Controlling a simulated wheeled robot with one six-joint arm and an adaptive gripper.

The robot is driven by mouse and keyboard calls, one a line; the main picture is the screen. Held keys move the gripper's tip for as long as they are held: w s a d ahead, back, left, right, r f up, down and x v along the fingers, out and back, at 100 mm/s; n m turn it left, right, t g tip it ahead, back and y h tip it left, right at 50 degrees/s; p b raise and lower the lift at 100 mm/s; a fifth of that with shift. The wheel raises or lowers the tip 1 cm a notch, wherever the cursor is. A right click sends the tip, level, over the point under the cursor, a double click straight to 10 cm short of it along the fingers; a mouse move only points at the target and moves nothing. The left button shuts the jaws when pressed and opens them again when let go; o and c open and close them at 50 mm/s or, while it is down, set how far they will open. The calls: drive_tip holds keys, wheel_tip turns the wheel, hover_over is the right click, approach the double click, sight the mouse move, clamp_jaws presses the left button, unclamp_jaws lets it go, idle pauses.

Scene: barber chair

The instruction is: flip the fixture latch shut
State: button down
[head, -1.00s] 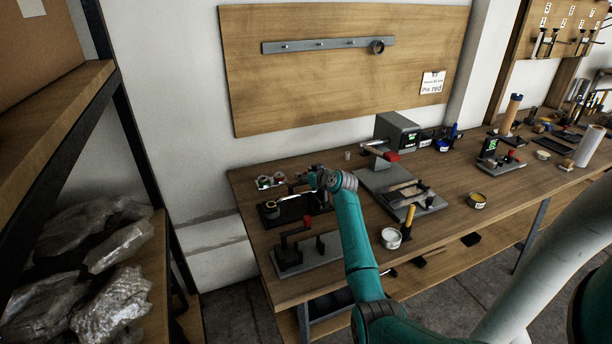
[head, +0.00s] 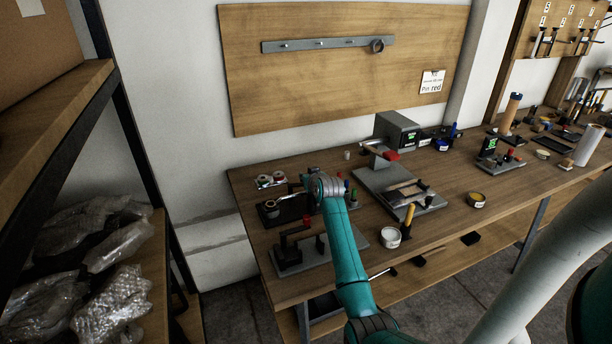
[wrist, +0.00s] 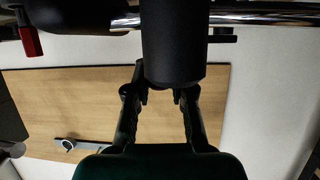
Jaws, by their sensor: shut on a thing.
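In the head view a grey fixture plate (head: 285,268) with black uprights (head: 284,243) and a short black bar lies at the bench's front left. My gripper's fingers are hidden behind my wrist there. In the wrist view my gripper (wrist: 165,92) is shut on a dark cylinder (wrist: 175,45), whose fingertip contact is partly hidden. A shiny rod (wrist: 260,18) runs across behind the cylinder. A red piece (wrist: 30,40) hangs on a dark part at the left. I cannot tell which of these parts is the latch.
A grey machine with a red handle (head: 390,156) stands right of my wrist. A white tub (head: 391,237), a yellow-handled tool (head: 408,218) and a yellow tin (head: 477,200) sit nearby. A dark tray (head: 270,212) lies left. The right bench front is clear.

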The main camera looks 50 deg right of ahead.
drive_tip(key=a+m+g+h, duration=0.1)
drive_tip(key=m+g+h, duration=0.1)
drive_tip(key=m+g, duration=0.1)
drive_tip(key=s+a+m+g+h, duration=0.1)
drive_tip(key=m+h, duration=0.1)
drive_tip(key=shift+s+a+g, duration=0.1)
drive_tip(key=shift+a+g, duration=0.2)
drive_tip(key=shift+g, duration=0.1)
drive_tip(key=shift+s+a+m+g+h, duration=0.15)
drive_tip(key=shift+a+m+g, duration=0.3)
drive_tip(key=shift+m+g, duration=0.55)
drive_tip(key=shift+w+a+m+g+h, duration=0.1)
drive_tip(key=shift+a+m+g+h, duration=0.25)
drive_tip(key=shift+m+g, duration=0.65)
drive_tip(key=shift+s+a+m+g+h, duration=0.1)
drive_tip(key=shift+a+m+g, duration=0.4)
drive_tip(key=shift+m+g, duration=0.5)
drive_tip(key=shift+f, duration=0.1)
drive_tip(key=c, duration=1)
unclamp_jaws()
drive_tip(key=shift+o, duration=0.2)
drive_tip(key=shift+a, duration=0.15)
drive_tip(key=v, duration=1.2)
